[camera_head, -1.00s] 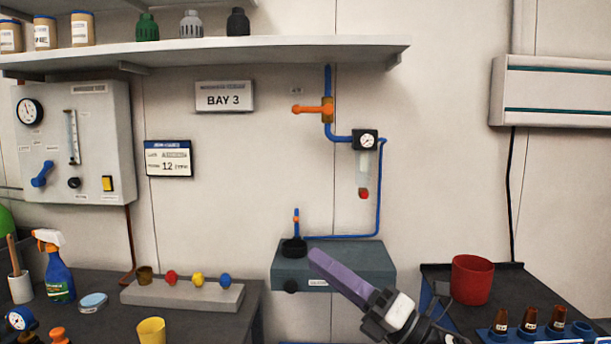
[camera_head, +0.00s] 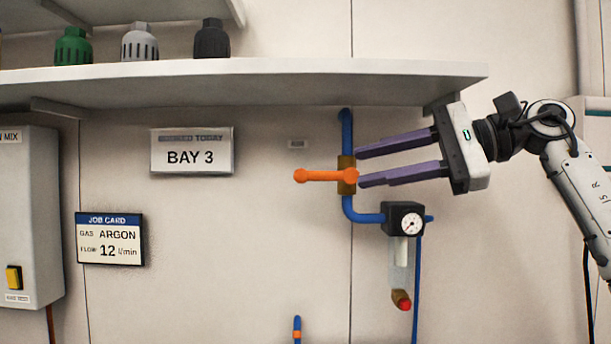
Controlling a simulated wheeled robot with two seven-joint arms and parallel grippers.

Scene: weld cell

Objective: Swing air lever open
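The air lever (camera_head: 322,176) is orange and points left, level, across the blue air pipe (camera_head: 347,130). Its pivot sits on a brass valve body (camera_head: 346,163) on the wall. My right gripper (camera_head: 360,168) comes in from the right with two purple fingers spread apart, one above the other. The fingertips are close to the right side of the valve in the picture, with nothing between them. I cannot tell whether they touch it. The lever's handle end is on the far side of the valve from the gripper. My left gripper is not in view.
A gauge (camera_head: 410,223) with a filter bowl hangs just below. The BAY 3 sign (camera_head: 192,152), job card (camera_head: 109,239) and grey panel (camera_head: 30,220) are on the left.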

